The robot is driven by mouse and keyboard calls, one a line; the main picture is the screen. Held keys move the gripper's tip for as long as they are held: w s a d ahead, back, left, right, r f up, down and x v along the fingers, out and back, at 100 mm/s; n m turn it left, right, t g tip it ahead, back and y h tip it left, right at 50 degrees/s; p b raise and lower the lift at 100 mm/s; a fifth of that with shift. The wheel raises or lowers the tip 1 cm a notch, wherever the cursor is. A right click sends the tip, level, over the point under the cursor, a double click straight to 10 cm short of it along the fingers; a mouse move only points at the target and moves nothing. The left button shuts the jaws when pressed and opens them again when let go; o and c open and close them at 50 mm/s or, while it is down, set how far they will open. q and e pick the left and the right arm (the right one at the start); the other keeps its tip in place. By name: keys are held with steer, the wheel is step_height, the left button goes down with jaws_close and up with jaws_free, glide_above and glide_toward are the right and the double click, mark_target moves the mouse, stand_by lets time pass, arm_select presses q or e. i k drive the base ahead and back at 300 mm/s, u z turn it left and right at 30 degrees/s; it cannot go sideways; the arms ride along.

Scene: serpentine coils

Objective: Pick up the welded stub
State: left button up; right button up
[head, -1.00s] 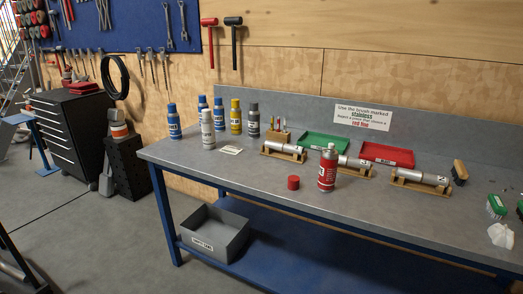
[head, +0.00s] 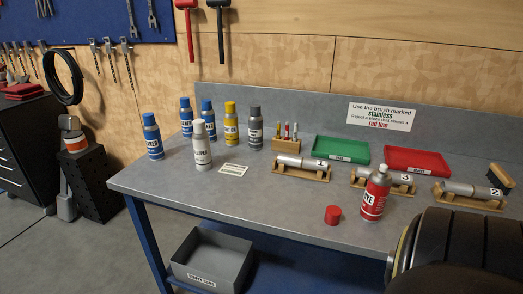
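Three silvery pipe stubs lie on wooden cradles on the grey workbench (head: 260,208). The stub marked 1 (head: 298,162) is at the left, the stub marked 3 (head: 392,178) in the middle, and the stub marked 2 (head: 458,188) at the right. A red spray can (head: 374,198) stands upright in front of the middle stub and hides part of it and its cradle. Weld details are too small to tell. Neither of my gripper fingers shows. A dark rounded part of my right arm fills the lower right corner.
A loose red cap (head: 333,215) lies left of the red can. Several upright bottles and cans, including a white can (head: 202,153), stand at the bench's left. A green tray (head: 342,149) and red tray (head: 417,159) sit behind the stubs. A grey bin (head: 212,262) is below.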

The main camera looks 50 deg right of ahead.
mark_target(300, 162)
steer(key=z, duration=0.5)
steer(key=i, duration=1)
steer(key=z, duration=1.3)
steer(key=i, duration=0.2)
steer(key=z, duration=0.05)
